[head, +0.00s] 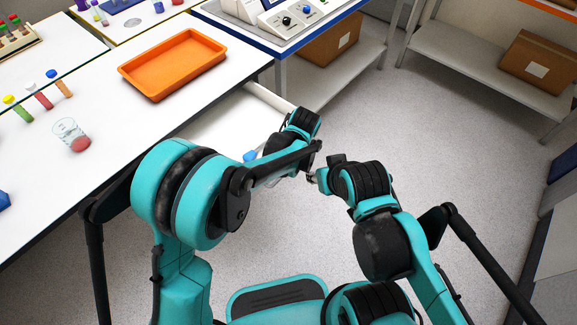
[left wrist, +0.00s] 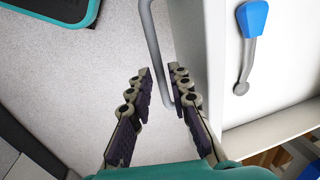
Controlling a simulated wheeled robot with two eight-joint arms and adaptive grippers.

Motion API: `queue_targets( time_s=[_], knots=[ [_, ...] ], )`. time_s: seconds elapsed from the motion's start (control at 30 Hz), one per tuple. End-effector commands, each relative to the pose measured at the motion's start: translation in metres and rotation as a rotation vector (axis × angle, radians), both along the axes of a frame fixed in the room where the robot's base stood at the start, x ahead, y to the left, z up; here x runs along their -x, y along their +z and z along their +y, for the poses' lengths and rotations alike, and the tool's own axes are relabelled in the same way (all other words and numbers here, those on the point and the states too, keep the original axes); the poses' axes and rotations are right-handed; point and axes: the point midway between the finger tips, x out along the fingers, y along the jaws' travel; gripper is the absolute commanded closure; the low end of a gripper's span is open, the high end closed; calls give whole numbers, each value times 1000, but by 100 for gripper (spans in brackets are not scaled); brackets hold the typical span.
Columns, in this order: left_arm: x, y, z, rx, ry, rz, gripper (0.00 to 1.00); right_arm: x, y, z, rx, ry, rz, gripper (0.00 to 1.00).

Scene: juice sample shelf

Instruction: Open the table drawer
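The table drawer (head: 225,125) is pulled out from under the white table (head: 105,100), and its pale interior shows in the head view. In the left wrist view the drawer's white front panel (left wrist: 196,45) stands upright, with a grey bar handle (left wrist: 152,35) on its outer side. My left gripper (left wrist: 161,82) has its fingers apart, with the handle bar running between them; firm contact is not visible. In the head view my left arm hides the handle and most of that gripper. My right gripper (head: 312,178) is small and partly hidden near the left forearm.
A blue-handled tool (left wrist: 252,20) lies in the drawer. On the tabletop are an orange tray (head: 173,65), a glass beaker (head: 72,135) and several capped tubes. Low shelves with cardboard boxes (head: 332,40) stand behind. The grey floor to the right is clear.

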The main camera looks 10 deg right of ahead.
Motion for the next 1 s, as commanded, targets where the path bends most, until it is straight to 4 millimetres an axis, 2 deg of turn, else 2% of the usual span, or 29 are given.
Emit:
queue_targets(
  time_s=[0.27,0.37,0.7,0.83,1.0],
  knots=[
    [1,4,0,0,0,0,81,0,0,0,0,0,0,60],
    [3,17,-2,0,-1,0,81,0,0,0,0,0,0,60],
    [15,88,-10,0,-1,0,81,0,0,0,0,0,0,60],
    [17,106,-13,0,-1,0,81,0,0,0,0,0,0,60],
    [19,117,-14,0,0,0,81,0,0,0,0,0,0,60]
  ],
)
